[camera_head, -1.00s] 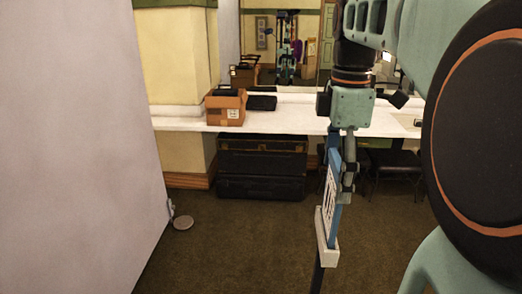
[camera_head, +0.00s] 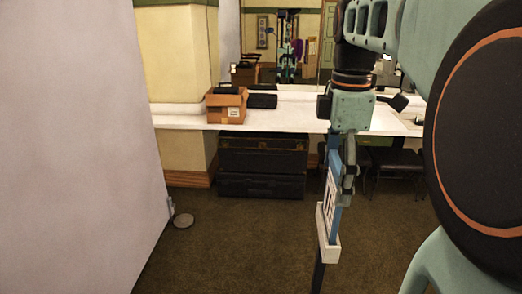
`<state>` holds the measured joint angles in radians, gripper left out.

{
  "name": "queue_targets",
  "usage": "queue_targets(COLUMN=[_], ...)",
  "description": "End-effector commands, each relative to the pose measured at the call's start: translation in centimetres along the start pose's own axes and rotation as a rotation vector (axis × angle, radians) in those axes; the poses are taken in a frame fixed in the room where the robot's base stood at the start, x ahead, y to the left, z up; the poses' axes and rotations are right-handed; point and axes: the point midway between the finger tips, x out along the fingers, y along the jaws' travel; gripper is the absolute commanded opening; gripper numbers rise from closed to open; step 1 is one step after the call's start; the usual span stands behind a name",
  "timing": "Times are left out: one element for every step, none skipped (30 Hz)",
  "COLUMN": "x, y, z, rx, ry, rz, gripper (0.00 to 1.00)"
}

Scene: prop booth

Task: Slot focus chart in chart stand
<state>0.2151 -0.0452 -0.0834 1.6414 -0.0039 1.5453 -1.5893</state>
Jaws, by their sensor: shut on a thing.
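The focus chart (camera_head: 333,192) is a thin upright panel with a blue edge and a white, dark-marked face, seen nearly edge-on. My gripper (camera_head: 347,183) points down and is shut on the chart from its right side. The chart stand (camera_head: 328,246) is a pale slotted holder on a dark post. The chart's lower end is at the holder and appears to be between its walls. I cannot tell from this angle whether it rests on the slot's bottom. The post's foot is below the picture.
A pale wall panel (camera_head: 75,140) fills the left side. Behind stand a white counter (camera_head: 185,121) with an orange box (camera_head: 226,107), black trunks (camera_head: 262,165) and dark stools (camera_head: 395,163). The carpet between is clear.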

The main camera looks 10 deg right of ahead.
Motion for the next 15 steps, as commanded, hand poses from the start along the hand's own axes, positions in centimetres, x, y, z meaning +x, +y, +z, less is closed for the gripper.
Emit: queue_targets(x=[-0.03,-0.04,-0.04,-0.04,-0.05,-0.05,-0.05,-0.05,-0.05,-0.05,-0.05,-0.05,-0.04,-0.04,-0.04], y=[0.0,0.0,0.0,0.0,0.0,0.0,0.0,0.0,0.0,0.0,0.0,0.0,0.0,0.0,0.0], z=[0.0,0.0,0.0,0.0,0.0,0.0,0.0,0.0,0.0,0.0,0.0,0.0,0.0,0.0,0.0], rx=[0.0,0.0,0.0,0.0,0.0,0.0,0.0,0.0,0.0,0.0,0.0,0.0,0.0,0.0,0.0], ry=[0.0,0.0,0.0,0.0,0.0,0.0,0.0,0.0,0.0,0.0,0.0,0.0,0.0,0.0,0.0], rz=[0.001,0.001,0.001,0.001,0.001,0.001,0.001,0.001,0.001,0.001,0.0,0.0,0.0,0.0,0.0], gripper=[0.48,0.48,0.48,0.48,0.48,0.48,0.48,0.48,0.89,0.93,0.96,1.0,1.0,1.0,1.0])
